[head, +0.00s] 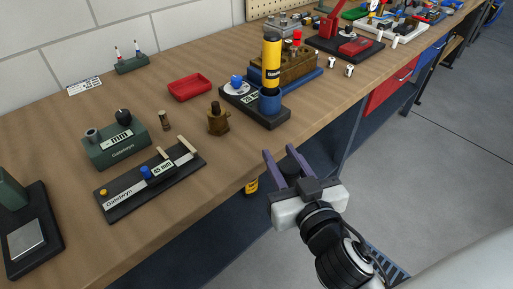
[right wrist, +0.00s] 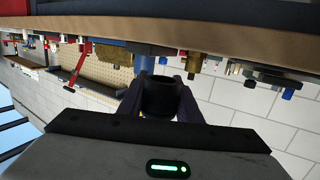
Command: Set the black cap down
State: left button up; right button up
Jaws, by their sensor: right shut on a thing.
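My right gripper (head: 285,160) is shut on the black cap (head: 293,152), which sits between its two purple-grey fingers. It is in front of the bench's front edge, over the floor side. In the right wrist view the gripper (right wrist: 160,100) holds the cap (right wrist: 159,94), a dark cylinder, partly hiding the bench items behind it. My left gripper is not in view.
The wooden bench (head: 225,165) has a bare strip along its front edge. On it are a black-based stand with a yellow and blue cylinder (head: 271,60), a brass fitting (head: 218,120), a red tray (head: 190,87), a green block (head: 116,143) and a black fixture board (head: 125,199).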

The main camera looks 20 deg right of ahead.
jog(key=shift+m+h, duration=0.5)
jog(key=w, duration=0.2)
jog(key=w+r, duration=0.1)
jog(key=w, duration=0.1)
jog(key=w+a+r, duration=0.1)
jog(key=w, duration=0.1)
notch_tip(320, 180, up, 4)
send_over(244, 142)
jog(key=shift+m+g+h, duration=0.3)
jog(key=shift+h, duration=0.3)
notch_tip(244, 142, down, 10)
jog(key=shift+r+b, duration=0.25)
jog(key=shift+b, duration=0.55)
jog(key=shift+f, duration=0.1)
jog(key=o, duration=1)
